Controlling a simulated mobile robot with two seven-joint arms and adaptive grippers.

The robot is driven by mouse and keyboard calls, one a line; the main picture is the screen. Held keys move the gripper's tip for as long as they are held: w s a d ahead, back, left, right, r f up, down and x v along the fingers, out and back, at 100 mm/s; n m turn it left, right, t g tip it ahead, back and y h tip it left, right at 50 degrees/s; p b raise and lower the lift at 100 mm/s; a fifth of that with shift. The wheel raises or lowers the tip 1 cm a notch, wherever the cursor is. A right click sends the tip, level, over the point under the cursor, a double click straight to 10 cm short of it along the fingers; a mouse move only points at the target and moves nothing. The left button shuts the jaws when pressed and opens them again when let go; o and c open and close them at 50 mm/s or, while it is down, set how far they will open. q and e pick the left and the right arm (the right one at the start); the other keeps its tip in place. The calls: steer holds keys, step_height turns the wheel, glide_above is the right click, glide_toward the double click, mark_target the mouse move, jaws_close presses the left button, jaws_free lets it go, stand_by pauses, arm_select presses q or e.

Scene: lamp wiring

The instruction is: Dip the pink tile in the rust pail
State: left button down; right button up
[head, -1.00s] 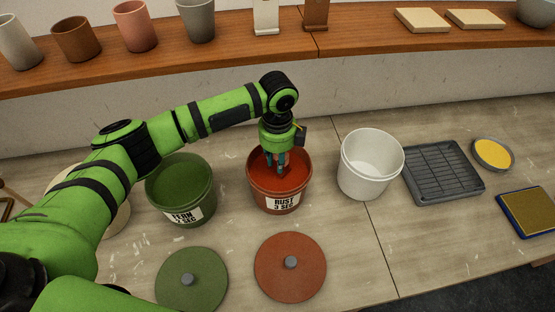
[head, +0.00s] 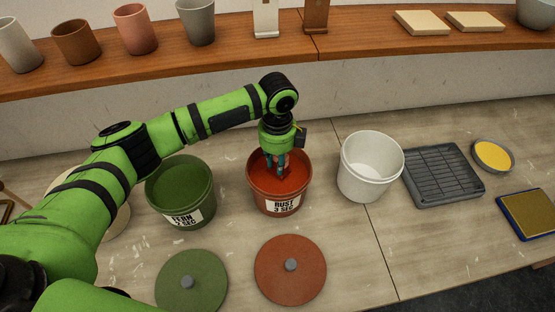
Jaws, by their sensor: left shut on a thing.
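The rust pail (head: 257,194) stands open in the middle of the table, labelled "RUST 3 SEC", with red-orange glaze inside. My left gripper (head: 275,168) points down into its mouth, with the fingers low near the glaze surface. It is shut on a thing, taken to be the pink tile. The tile cannot be made out clearly; the fingers, the glaze and the pail hide it. My right gripper is not in view.
A fern pail (head: 180,185) stands left and a white bucket (head: 370,170) right. A grey rack tray (head: 443,173), a yellow dish (head: 492,155) and a blue-edged pad (head: 528,213) lie further right. Green (head: 191,282) and rust (head: 290,269) lids lie in front. Cups (head: 135,30) line the shelf.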

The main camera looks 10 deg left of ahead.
arm_select(q)
steer(key=shift+r, duration=0.15)
steer(key=shift+r, duration=2.4)
